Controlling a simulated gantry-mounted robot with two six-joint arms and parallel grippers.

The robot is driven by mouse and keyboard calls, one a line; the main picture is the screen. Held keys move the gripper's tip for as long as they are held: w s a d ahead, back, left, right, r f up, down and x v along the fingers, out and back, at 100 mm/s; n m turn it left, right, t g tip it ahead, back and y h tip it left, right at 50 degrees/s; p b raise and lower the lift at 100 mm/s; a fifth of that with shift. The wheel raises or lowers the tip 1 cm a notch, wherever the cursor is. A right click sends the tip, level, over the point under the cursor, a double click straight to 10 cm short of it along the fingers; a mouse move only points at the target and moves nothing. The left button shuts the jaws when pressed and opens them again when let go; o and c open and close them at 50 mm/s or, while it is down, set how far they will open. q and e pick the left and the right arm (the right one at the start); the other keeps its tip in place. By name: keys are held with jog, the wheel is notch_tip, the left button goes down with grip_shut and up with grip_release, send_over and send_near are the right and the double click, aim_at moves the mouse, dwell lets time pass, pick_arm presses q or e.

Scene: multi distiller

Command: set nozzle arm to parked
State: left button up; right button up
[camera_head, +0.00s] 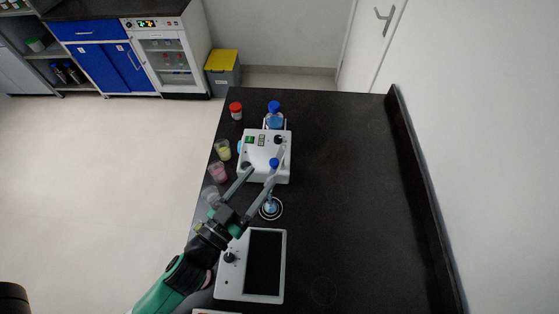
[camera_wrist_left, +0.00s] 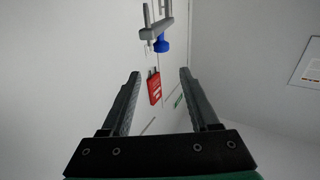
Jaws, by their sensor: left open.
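The white distiller unit (camera_head: 255,145) stands on the black bench, with a dark knob, a green display and a blue bottle behind it. A blue cap (camera_head: 274,162) shows over its front, by a grey part that looks like the nozzle arm (camera_head: 281,153). In the left wrist view, a grey arm (camera_wrist_left: 156,30) with a blue cap (camera_wrist_left: 161,45) appears beyond the fingertips, at the top. My left gripper (camera_head: 260,177) is open and empty, its fingers spread in front of the unit. Contact with the nozzle arm cannot be told. My right gripper is not in view.
A small round vessel with blue contents (camera_head: 270,208) stands below the fingers. A white panel with a dark plate (camera_head: 263,262) lies nearer. Cups with yellow (camera_head: 222,150) and pink (camera_head: 219,173) contents line the left edge. The bench's right side is clear.

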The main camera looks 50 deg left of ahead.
aim_at(281, 158)
pick_arm(q)
jog(key=f+p+x, duration=0.2)
jog(key=x, duration=0.9)
jog(key=shift+a, duration=0.15)
grip_shut()
dwell(1.2)
